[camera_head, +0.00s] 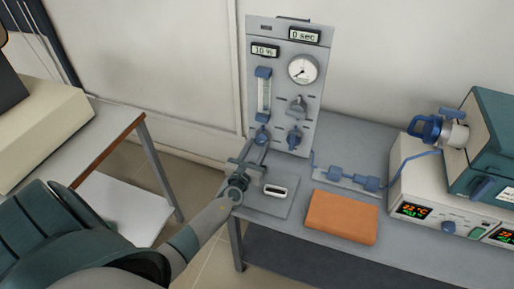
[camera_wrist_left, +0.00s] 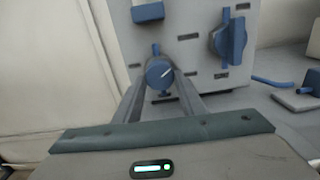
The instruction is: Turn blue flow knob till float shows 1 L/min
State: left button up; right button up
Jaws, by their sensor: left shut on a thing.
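The blue flow knob (camera_head: 262,134) sits below the flow tube (camera_head: 264,93) on the grey upright panel (camera_head: 313,130). My left gripper (camera_head: 259,143) reaches it from below left and is shut on it. The float inside the tube is too small to read. My right gripper is not in view.
The panel also has a round gauge (camera_head: 302,69), a "10 %" display (camera_head: 265,50), a "0 sec" display (camera_head: 305,35) and other knobs (camera_head: 295,138). An orange block (camera_head: 342,216) and a furnace controller (camera_head: 440,195) are on the bench to the right.

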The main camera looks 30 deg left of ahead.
pick_arm(q)
jog(key=shift+n+b, duration=0.4)
jog(key=shift+n, duration=0.3)
jog(key=o, duration=1)
jog(key=shift+o, duration=0.2)
jog(key=shift+s, duration=0.15)
jog(key=shift+s+d, duration=0.15)
jog(key=shift+s, duration=0.35)
jog(key=b+v, duration=0.2)
jog(key=v, duration=1.4)
jog(key=shift+s, duration=0.1)
